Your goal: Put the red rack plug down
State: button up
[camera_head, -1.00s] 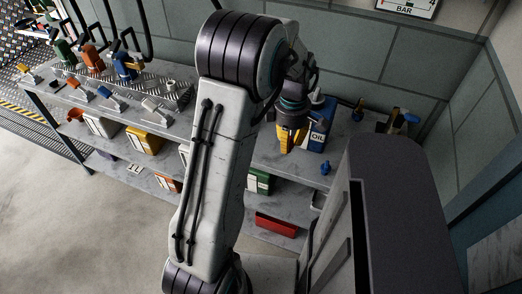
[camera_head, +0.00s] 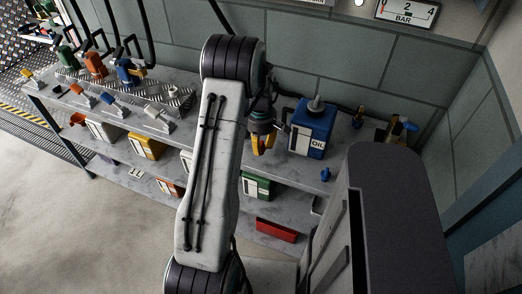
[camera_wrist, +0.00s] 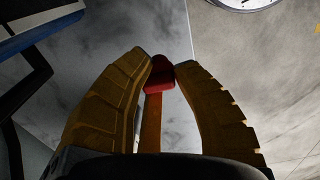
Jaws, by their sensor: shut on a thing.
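My gripper (camera_head: 262,144) is over the upper shelf of the grey bench, left of the blue oil can. In the wrist view my gripper (camera_wrist: 163,70) has its two yellow fingers closed around the red rack plug (camera_wrist: 157,78). The plug shows a rounded red head between the fingertips and an orange-red strip below it, between the fingers. In the head view I cannot make out the plug. Whether it touches the shelf I cannot tell.
The oil can (camera_head: 314,128) stands right of my gripper, and a small blue plug (camera_head: 325,174) lies near the shelf's front edge. Colored handles (camera_head: 96,64) stand on a rack at the left. A green box (camera_head: 257,187) and red box (camera_head: 276,230) sit lower down.

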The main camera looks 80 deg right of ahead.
aim_at(261, 154)
jog(key=shift+f, duration=1.55)
jog(key=o, duration=0.8)
jog(key=shift+f, duration=0.1)
notch_tip(261, 154, up, 12)
jog(key=shift+r, duration=0.1)
jog(key=shift+w+r, duration=0.1)
